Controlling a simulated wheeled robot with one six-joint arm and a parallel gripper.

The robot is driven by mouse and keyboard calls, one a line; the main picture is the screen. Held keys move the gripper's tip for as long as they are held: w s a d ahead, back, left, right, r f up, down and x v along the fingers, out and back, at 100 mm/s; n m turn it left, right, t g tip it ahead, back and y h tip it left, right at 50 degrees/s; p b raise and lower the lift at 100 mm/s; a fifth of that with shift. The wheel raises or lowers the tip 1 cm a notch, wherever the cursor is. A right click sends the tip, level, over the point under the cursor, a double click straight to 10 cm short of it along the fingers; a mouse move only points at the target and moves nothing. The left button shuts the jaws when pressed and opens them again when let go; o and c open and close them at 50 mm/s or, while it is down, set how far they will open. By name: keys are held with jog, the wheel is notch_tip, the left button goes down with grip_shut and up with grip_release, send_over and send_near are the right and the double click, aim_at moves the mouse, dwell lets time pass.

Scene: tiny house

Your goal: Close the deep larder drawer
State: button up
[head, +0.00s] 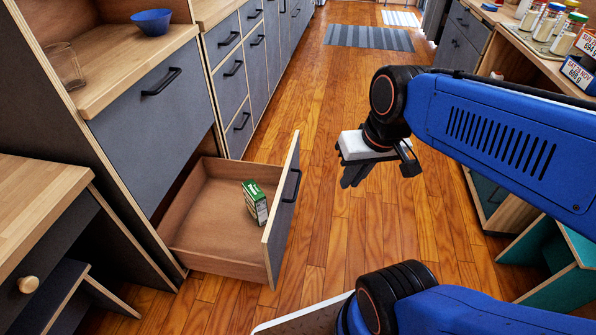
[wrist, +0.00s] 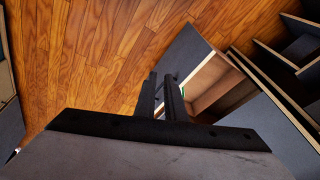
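The deep larder drawer (head: 221,267) is the low drawer at the left, pulled well out from its cabinet. It has a wooden box, a grey front and a dark handle (head: 290,186). A green and white box (head: 255,202) lies inside it near the front. My gripper (head: 354,178) is in the air to the right of the drawer front, apart from it, and holds nothing visible. In the wrist view, its two dark fingers (wrist: 160,88) are close together with only a narrow gap. The drawer front (wrist: 187,55) shows just beyond them, and the handle is partly hidden behind the fingers.
A closed grey drawer front (head: 157,118) sits above the open drawer, with a wooden counter holding a glass (head: 65,66) and a blue bowl (head: 152,21). Clear wooden floor (head: 338,230) lies right of the drawer. A counter with jars (head: 548,25) and teal furniture (head: 556,275) stand at the right.

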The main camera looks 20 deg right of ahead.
jog(key=w+f+m+g+y, duration=0.1)
jog(key=w+f, duration=0.1)
jog(key=w+a+f+m+g+y, duration=0.1)
jog(key=w+f+m+g+y, duration=0.1)
jog(key=w, duration=0.1)
jog(key=w+a+f+m+g+y, duration=0.1)
jog(key=w+f+m+y, duration=0.1)
jog(key=shift+w+a+f, duration=0.2)
jog(key=shift+w+f, duration=0.05)
jog(key=shift+w, duration=0.15)
grip_shut()
jog(key=m+t+y, duration=1)
jog(key=m, duration=0.8)
send_near(292, 160)
jog(key=x, duration=0.6)
jog(key=shift+s+a+r, duration=0.25)
jog(key=shift+a+r, duration=0.15)
jog(key=shift+a, duration=0.1)
jog(key=x, duration=3.3)
jog(key=shift+w+a+f, duration=0.25)
jog(key=shift+w+f, duration=0.05)
